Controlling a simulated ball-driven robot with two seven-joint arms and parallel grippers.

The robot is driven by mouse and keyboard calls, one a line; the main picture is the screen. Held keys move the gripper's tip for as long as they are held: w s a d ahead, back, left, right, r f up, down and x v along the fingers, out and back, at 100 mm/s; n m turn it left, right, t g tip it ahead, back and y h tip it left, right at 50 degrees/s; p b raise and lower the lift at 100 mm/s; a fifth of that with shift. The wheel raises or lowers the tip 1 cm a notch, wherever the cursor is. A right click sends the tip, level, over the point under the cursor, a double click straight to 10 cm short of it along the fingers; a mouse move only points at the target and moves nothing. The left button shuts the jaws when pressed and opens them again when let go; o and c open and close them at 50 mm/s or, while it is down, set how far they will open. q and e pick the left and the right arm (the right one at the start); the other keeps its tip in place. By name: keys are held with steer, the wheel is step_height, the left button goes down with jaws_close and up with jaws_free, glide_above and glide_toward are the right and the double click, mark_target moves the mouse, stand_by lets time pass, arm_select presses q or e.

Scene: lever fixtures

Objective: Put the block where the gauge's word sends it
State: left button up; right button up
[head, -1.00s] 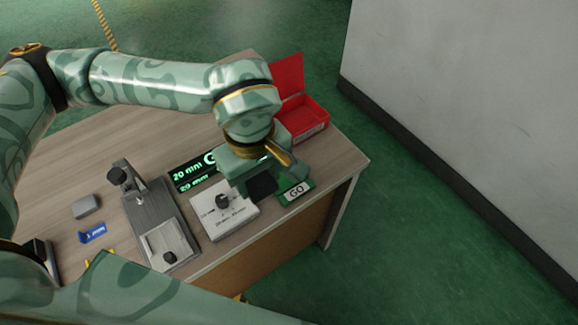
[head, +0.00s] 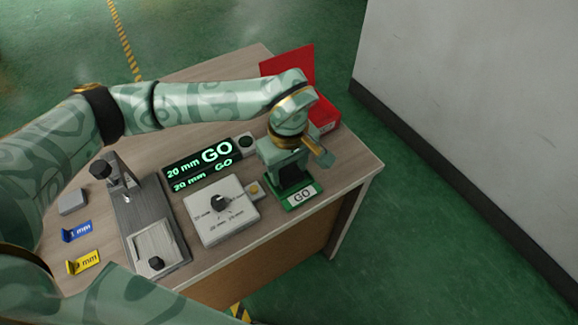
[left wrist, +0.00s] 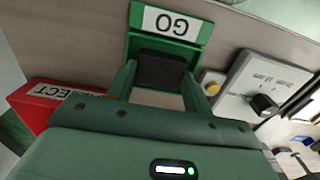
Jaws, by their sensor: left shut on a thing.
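The gauge's display (head: 200,163) shows "20 mm GO" in bright green letters. My left gripper (head: 286,180) is over the green GO tray (head: 301,195), pointing down. In the left wrist view, my left gripper (left wrist: 160,82) is shut on the dark block (left wrist: 161,70), with a finger on each side. The block lies within the outline of the GO tray (left wrist: 134,18); whether it touches the tray floor I cannot tell. The red reject bin (head: 325,114) stands behind my gripper, partly hidden by the arm. My right gripper is not in view.
A white dial box (head: 222,222) with a black knob stands left of the tray. Further left is a grey lever fixture (head: 150,225). A grey piece (head: 73,202), a blue tag (head: 77,231) and a yellow tag (head: 83,263) lie at the left. The table's right edge is close to the tray.

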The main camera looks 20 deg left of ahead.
mark_target(288, 173)
arm_select(q)
steer(key=o, duration=0.8)
steer(key=shift+c, duration=0.2)
step_height(288, 173, up, 12)
steer(key=p, duration=0.4)
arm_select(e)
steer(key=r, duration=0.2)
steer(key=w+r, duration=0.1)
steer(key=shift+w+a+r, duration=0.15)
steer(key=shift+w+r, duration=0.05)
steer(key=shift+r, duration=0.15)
arm_select(q)
steer(key=shift+r, duration=0.1)
